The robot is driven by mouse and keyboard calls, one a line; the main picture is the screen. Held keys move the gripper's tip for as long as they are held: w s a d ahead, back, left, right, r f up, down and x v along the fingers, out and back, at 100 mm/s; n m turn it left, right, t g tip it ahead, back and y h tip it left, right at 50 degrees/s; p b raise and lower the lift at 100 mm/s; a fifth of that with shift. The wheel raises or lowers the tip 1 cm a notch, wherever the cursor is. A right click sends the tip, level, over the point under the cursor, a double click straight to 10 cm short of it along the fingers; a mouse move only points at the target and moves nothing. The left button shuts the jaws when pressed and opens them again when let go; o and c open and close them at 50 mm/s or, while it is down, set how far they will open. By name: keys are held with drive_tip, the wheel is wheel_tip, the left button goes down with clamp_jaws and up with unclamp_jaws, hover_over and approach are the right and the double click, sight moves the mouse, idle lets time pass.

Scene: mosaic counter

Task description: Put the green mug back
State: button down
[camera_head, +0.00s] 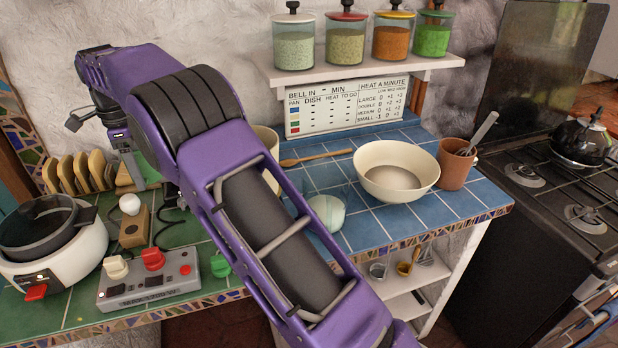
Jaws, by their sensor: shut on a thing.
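My purple arm reaches across the counter from the lower right to the upper left. My gripper (132,176) points down at the left, near the toast rack, and its fingertips are small and partly hidden. It is shut on what looks like the green mug (151,172), of which only a small green patch shows beside the fingers. The mug's shape, handle and contact with the counter cannot be made out. A pale green rounded vessel (326,211) stands on the blue tiles, partly behind my arm.
A cooker (75,250), toast rack (80,172) and control box (150,287) crowd the left counter. A cream vessel (268,143) is behind my arm. A cream bowl (395,165) and brown utensil pot (456,165) stand right. Blue tiles at the front right are clear.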

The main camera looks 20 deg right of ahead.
drive_tip(key=d, duration=4)
drive_tip(key=shift+a+f+b, duration=0.15)
drive_tip(key=shift+f+b, duration=0.5)
drive_tip(key=shift+f, duration=2.35)
drive_tip(key=shift+a+f+b, duration=0.15)
drive_tip(key=shift+f+b, duration=0.45)
drive_tip(key=shift+f, duration=2.4)
drive_tip(key=shift+f, duration=0.15)
drive_tip(key=shift+c, duration=1)
unclamp_jaws()
